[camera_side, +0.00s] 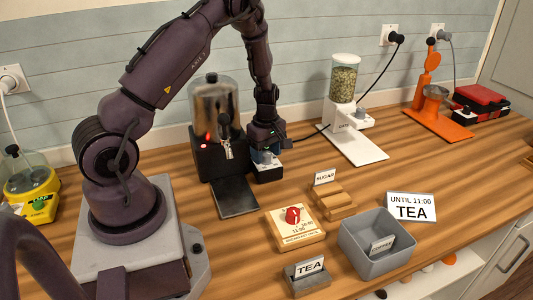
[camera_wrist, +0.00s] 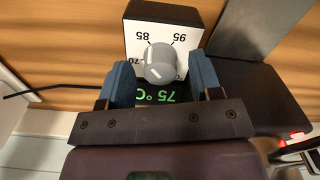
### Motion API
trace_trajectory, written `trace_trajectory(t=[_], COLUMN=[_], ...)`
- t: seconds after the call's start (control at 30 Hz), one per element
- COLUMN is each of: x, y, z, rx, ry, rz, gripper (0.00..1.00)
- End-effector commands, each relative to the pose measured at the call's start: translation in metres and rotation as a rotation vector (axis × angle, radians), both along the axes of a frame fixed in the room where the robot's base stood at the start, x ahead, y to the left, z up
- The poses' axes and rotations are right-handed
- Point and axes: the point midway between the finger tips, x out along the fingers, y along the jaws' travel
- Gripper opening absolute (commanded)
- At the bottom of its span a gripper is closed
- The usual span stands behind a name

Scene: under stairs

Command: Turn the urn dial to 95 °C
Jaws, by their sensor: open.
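The urn (camera_side: 214,108) is a shiny cylinder on a black base with a red light and a front tap. Its dial box (camera_side: 268,174) stands at the right of the base, mostly hidden by my gripper (camera_side: 265,150) in the side view. In the wrist view the grey dial knob (camera_wrist: 160,63) sits on a white scale plate (camera_wrist: 190,38) with marks including 70, 85 and 95, seen upside down. A green display (camera_wrist: 155,96) reads 75 °C. My open gripper (camera_wrist: 160,68) has a blue finger on each side of the knob, with gaps visible.
A black drip tray (camera_side: 236,197) lies before the urn. A white grain dispenser (camera_side: 345,105) and orange stand (camera_side: 430,100) are to the right. In front are a red-knobbed board (camera_side: 295,228), wooden sugar holder (camera_side: 333,200), grey bin (camera_side: 360,245) and tea signs (camera_side: 411,206).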

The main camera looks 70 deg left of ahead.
Motion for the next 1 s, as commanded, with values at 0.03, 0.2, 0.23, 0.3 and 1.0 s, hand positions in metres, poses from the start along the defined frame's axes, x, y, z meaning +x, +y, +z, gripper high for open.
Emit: trace_trajectory(t=[0.03, 0.2, 0.23, 0.3, 1.0], x=[0.001, 0.001, 0.001, 0.001, 0.0], y=[0.0, 0.0, 0.0, 0.0, 0.0], z=[0.007, 0.04, 0.047, 0.063, 0.125], rx=[0.003, 0.003, 0.002, 0.002, 0.0], ry=[-0.003, -0.006, -0.007, -0.006, 0.0], rz=[-0.001, -0.002, -0.001, -0.002, 0.0], gripper=[0.58, 0.58, 0.58, 0.58, 0.58])
